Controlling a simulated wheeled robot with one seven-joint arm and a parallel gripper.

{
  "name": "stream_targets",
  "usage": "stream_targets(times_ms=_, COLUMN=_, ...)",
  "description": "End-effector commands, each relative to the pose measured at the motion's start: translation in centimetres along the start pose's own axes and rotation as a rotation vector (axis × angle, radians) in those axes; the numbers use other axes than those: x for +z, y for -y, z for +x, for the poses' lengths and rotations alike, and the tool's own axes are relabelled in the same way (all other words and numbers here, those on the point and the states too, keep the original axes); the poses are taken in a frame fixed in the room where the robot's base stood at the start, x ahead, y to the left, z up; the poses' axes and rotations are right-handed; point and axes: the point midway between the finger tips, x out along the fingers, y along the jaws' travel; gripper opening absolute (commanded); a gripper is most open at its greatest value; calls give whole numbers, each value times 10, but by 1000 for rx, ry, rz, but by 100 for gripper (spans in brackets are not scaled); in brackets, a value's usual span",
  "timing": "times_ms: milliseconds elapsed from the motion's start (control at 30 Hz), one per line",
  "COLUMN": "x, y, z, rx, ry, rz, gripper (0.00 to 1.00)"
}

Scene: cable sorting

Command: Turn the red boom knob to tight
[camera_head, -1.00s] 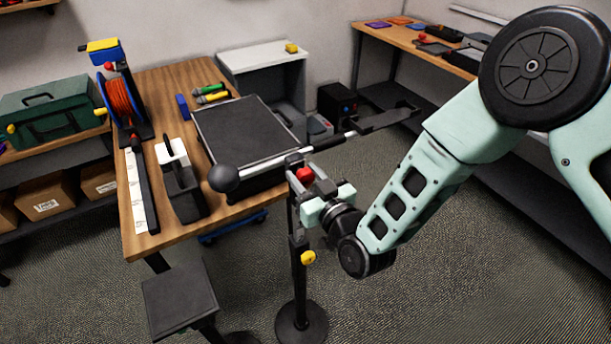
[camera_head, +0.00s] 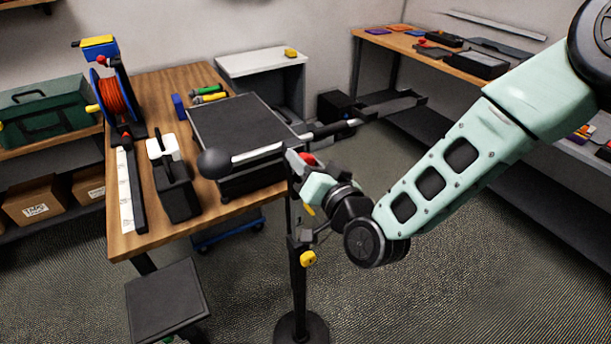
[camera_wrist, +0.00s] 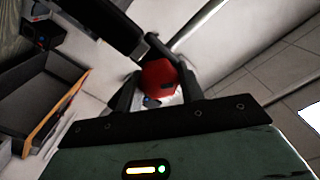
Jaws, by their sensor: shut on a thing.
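The red boom knob (camera_head: 307,159) sits at the top of a dark upright stand (camera_head: 299,275), where the boom crosses it. In the wrist view the red knob (camera_wrist: 159,77) lies between the two dark fingers of my gripper (camera_wrist: 160,88), which are shut on it. In the head view my gripper (camera_head: 300,168) reaches the knob from the lower right and hides part of it. The boom (camera_head: 262,151) runs from a dark round ball (camera_head: 214,163) at the left to a dark bracket (camera_head: 390,104) at the right. Any tight marking is not visible.
A yellow knob (camera_head: 308,258) is lower on the stand. The wooden table (camera_head: 180,235) with a black case (camera_head: 240,125), a red cable reel (camera_head: 118,95) and tools is to the left. A dark stool (camera_head: 165,298) stands in front. Open floor lies at the lower right.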

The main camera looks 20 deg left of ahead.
Motion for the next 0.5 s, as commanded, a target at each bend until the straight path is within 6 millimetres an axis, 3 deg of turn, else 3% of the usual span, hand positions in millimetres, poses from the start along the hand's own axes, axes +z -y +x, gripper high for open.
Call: stream_targets(times_ms=500, x=4, y=-6, z=0, rx=2, ry=-2, rz=491, gripper=15)
